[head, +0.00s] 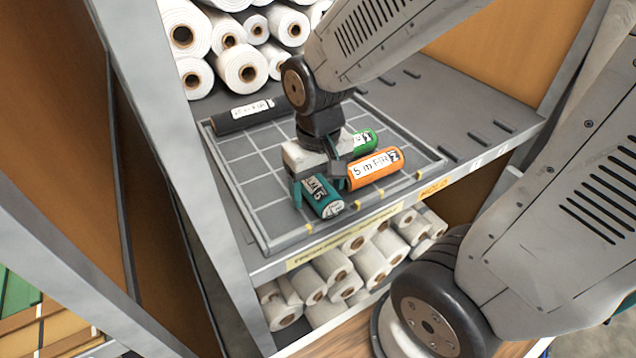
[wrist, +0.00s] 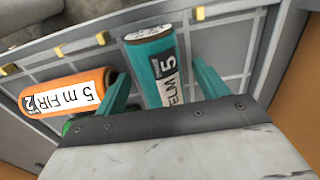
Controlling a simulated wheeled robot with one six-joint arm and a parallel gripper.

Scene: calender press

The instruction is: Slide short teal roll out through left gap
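The short teal roll (head: 324,199) lies on the gridded tray (head: 262,219), its near end facing the left gap in the front rim, between two yellow marks (head: 308,228). It also shows in the wrist view (wrist: 155,65) with a white label. My gripper (head: 319,185) is over it, pointing down, with one finger on each side. In the wrist view the fingers (wrist: 165,85) straddle the roll, with a visible space at the left finger. The roll's far end is hidden by my gripper.
An orange roll (head: 375,169) lies close right of my gripper, with a green roll (head: 364,141) behind it. A black roll (head: 243,115) lies at the tray's back left. White rolls (head: 240,66) are stacked behind. A grey post (head: 190,130) stands left.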

